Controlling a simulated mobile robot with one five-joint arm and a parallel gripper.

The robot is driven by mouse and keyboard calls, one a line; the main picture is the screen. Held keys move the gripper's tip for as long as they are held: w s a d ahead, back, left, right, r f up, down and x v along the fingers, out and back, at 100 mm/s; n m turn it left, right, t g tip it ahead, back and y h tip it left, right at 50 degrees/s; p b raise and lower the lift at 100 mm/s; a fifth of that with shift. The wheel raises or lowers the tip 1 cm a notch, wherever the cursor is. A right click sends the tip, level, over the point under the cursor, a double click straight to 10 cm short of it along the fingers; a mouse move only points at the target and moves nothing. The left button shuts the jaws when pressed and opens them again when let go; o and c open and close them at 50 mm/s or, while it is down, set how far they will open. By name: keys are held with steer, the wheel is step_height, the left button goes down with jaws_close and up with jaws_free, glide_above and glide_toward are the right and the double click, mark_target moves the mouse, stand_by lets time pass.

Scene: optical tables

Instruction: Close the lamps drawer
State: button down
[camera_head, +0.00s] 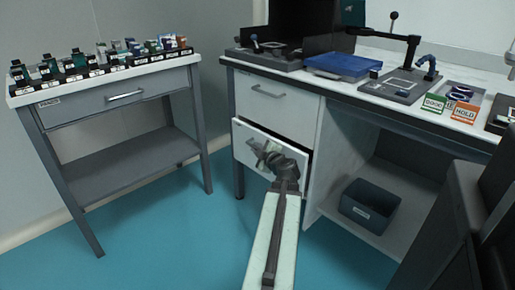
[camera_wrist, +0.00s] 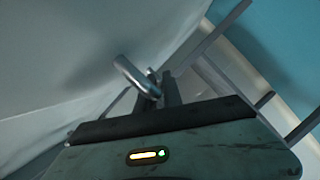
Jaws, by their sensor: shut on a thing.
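A white lower drawer (camera_head: 292,182) in the cabinet under the right bench stands partly open, with a dark gap along its top and right side. I cannot read a lamps label on it. My gripper (camera_head: 264,153) is at the front of this drawer, shut on its metal bar handle. In the wrist view the handle (camera_wrist: 132,74) curves in between the fingers of my gripper (camera_wrist: 157,92). The drawer's inside is hidden.
The upper white drawer (camera_head: 276,105) is shut. A grey table (camera_head: 130,155) on the left has its own drawer (camera_head: 121,96) and several small items on top. A dark bin (camera_head: 369,205) stands on the bench's lower shelf. The blue floor (camera_head: 190,235) between is clear.

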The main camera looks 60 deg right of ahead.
steer(key=d, duration=0.2)
steer(key=s+d, duration=0.1)
steer(key=shift+d+r, duration=0.1)
steer(key=shift+d, duration=0.3)
steer(key=shift+s, duration=0.1)
steer(key=c, duration=1.5)
jaws_free()
steer(key=shift+a, duration=0.15)
